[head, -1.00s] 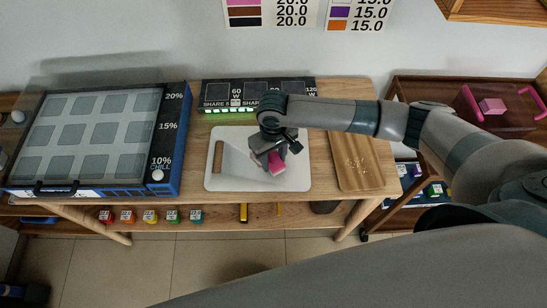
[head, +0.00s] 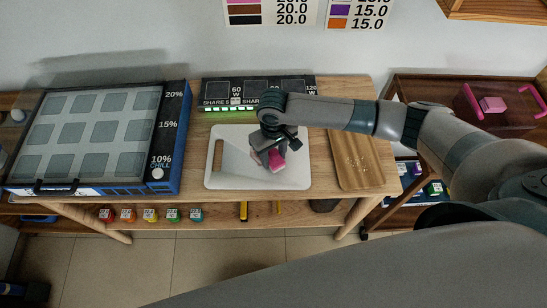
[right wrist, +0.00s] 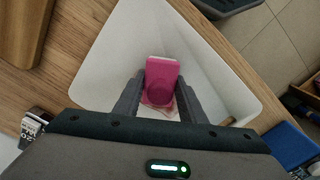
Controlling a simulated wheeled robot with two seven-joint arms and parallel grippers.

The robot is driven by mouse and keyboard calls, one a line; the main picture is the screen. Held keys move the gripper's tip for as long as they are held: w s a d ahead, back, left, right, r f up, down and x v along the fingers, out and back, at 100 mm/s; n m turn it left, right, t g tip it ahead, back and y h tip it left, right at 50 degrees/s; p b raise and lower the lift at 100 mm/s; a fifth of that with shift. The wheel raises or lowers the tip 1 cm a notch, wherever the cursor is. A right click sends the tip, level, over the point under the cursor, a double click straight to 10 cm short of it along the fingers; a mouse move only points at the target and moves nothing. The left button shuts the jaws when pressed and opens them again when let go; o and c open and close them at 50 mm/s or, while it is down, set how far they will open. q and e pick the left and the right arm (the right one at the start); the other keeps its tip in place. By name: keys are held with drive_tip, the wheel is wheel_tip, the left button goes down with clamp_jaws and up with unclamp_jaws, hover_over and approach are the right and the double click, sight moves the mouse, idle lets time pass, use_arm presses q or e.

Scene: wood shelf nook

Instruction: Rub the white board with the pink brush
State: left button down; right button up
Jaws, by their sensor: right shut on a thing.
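The white board (head: 229,171) lies flat on the wooden table, with a slot near its left end. It also shows in the right wrist view (right wrist: 205,65). My right gripper (head: 275,158) is over the right half of the board and is shut on the pink brush (head: 277,162). In the right wrist view the pink brush (right wrist: 161,78) sits between the two fingers of my right gripper (right wrist: 158,100). The brush is at or very near the board surface; I cannot tell if it touches. A pale reddish patch (right wrist: 160,108) shows beside the brush. My left gripper is not in view.
A wooden tray (head: 357,160) with small pale bits lies right of the board. A blue-sided cooler box (head: 171,140) stands at the left. A dark panel (head: 222,92) with a green-lit strip stands behind the board. Several small colored boxes (head: 150,215) sit on the lower shelf.

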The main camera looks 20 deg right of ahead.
drive_tip(key=shift+w+d+r, duration=0.1)
drive_tip(key=shift+w+d, duration=0.15)
drive_tip(key=shift+w, duration=0.45)
drive_tip(key=shift+w+d, duration=0.2)
drive_tip(key=shift+w, duration=0.5)
drive_tip(key=shift+w, duration=0.2)
drive_tip(key=shift+w+d, duration=0.35)
drive_tip(key=shift+w, duration=0.5)
drive_tip(key=shift+w+d, duration=0.3)
drive_tip(key=shift+w, duration=0.55)
drive_tip(key=shift+w+a+p, duration=0.15)
drive_tip(key=shift+w+a, duration=0.05)
drive_tip(key=shift+a, duration=0.3)
drive_tip(key=shift+w+a+p, duration=0.15)
drive_tip(key=shift+a, duration=0.3)
